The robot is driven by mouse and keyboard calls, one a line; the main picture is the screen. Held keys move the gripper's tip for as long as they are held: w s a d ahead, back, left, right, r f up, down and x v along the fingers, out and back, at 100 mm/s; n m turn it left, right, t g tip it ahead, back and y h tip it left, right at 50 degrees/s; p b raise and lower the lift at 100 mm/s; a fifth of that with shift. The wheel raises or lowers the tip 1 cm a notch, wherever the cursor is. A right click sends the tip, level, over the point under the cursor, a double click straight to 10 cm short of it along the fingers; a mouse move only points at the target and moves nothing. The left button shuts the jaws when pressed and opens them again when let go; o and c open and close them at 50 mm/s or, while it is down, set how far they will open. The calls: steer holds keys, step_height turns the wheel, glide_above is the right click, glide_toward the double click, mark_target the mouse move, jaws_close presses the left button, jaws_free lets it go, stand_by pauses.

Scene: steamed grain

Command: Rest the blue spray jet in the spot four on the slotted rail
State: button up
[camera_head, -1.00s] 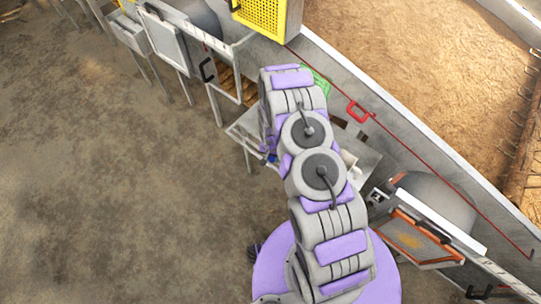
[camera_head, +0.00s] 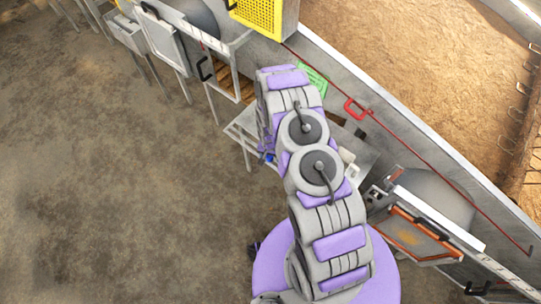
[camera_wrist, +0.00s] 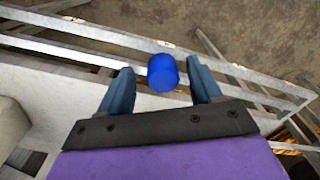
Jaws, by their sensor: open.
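A blue cylindrical thing (camera_wrist: 162,73), which looks like the blue spray jet, stands out between the fingertips of my gripper (camera_wrist: 160,84) in the wrist view. My gripper is open, with a finger on each side of it and visible gaps to both fingers. Behind it is a pale metal slotted rail (camera_wrist: 245,72), running across the wrist view. In the head view a small bit of blue (camera_head: 268,157) shows beside my arm, at the edge of the metal table (camera_head: 240,127). My gripper is hidden by my arm there. I cannot tell the spot numbers.
A yellow perforated box (camera_head: 262,14) and a green slotted item (camera_head: 313,80) are up by the wall. A red handle (camera_head: 357,109) is right of my arm. An orange-framed panel (camera_head: 415,240) stands at the lower right. The floor on the left is clear.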

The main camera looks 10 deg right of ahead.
steer(key=shift+a, duration=0.1)
steer(key=shift+a+r, duration=0.1)
steer(key=shift+r, duration=0.4)
step_height(320, 180, up, 16)
steer(key=p, duration=0.2)
steer(key=shift+s+r+p, duration=0.15)
steer(key=shift+p, duration=0.15)
stand_by(0.4)
